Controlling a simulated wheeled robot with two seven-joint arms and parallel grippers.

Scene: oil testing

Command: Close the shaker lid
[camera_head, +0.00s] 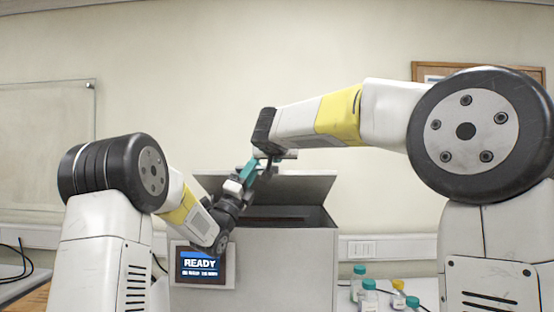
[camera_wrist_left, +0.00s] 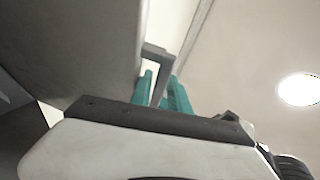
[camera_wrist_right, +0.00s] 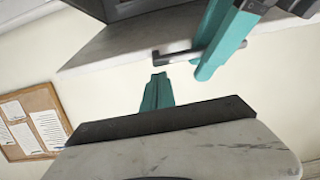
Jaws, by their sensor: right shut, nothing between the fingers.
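The shaker is a grey box (camera_head: 270,262) with its lid (camera_head: 285,184) raised and tilted open. A dark grey handle stands out from the lid's edge and shows in the right wrist view (camera_wrist_right: 175,58). My left gripper (camera_head: 250,172) is at that handle. In the left wrist view, its teal fingers (camera_wrist_left: 165,95) stand slightly apart with the handle bar between them, so it looks shut on the handle. My right gripper (camera_wrist_right: 157,92) is shut and empty, just apart from the handle and left fingers. In the head view its fingers are largely hidden near the lid's top edge.
A READY screen (camera_head: 203,266) is on the shaker's front left. Several bottles with teal or yellow caps stand on the bench at right, such as a yellow-capped one (camera_head: 398,293). A wall noticeboard (camera_wrist_right: 32,122) and an outlet strip are behind. My two forearms come close together above the shaker.

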